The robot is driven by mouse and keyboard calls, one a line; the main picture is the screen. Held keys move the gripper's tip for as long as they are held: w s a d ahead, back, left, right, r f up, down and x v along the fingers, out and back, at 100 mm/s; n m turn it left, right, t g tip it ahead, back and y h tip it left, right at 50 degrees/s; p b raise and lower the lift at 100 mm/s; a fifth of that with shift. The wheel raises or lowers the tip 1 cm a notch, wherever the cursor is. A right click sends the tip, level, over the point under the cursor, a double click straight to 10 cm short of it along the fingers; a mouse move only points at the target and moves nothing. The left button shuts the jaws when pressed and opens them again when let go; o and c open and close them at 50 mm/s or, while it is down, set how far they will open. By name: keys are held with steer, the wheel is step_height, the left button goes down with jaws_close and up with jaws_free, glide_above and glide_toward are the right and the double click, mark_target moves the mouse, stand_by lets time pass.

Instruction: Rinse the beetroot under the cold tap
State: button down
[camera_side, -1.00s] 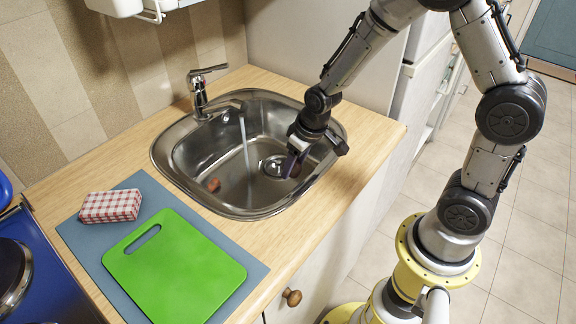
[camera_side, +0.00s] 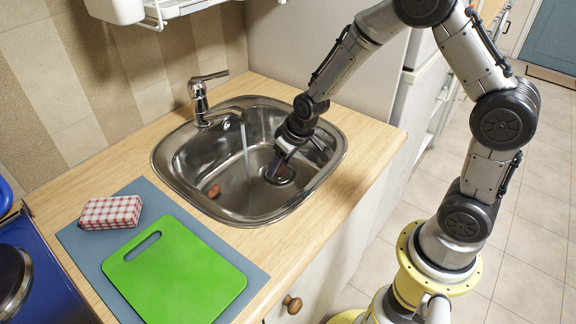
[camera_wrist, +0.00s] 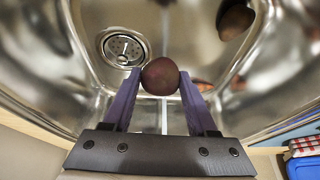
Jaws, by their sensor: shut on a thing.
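The beetroot (camera_wrist: 160,77) is a round, dark red-brown ball held between the purple fingers of my gripper (camera_wrist: 161,84) in the wrist view. In the side view my gripper (camera_side: 275,170) reaches down into the steel sink (camera_side: 179,180), and I cannot make out the beetroot there. The tap (camera_side: 199,98) stands at the back left of the sink. A thin water stream (camera_side: 245,148) falls from its spout. My gripper is to the right of the stream in the side view. A pale vertical streak shows between the fingers in the wrist view; I cannot tell if it is water.
The drain (camera_wrist: 123,47) is in the sink floor. A red-brown patch (camera_side: 213,191) shows on the sink's left side, perhaps a reflection. A green board (camera_side: 175,275) and a red checked block (camera_side: 110,212) lie on a grey-blue mat (camera_side: 76,238). A rack hangs above.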

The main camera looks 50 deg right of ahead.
steer(key=w+f, duration=0.1)
steer(key=w, duration=0.8)
steer(key=shift+a+f, duration=0.15)
steer(key=shift+f, duration=0.25)
steer(key=shift+d, duration=0.25)
stand_by(0.4)
steer(key=shift+d, duration=0.4)
steer(key=shift+a, duration=0.15)
steer(key=shift+a, duration=0.5)
steer(key=shift+s, duration=0.15)
steer(key=shift+s+d, duration=0.15)
steer(key=shift+s, duration=3.75)
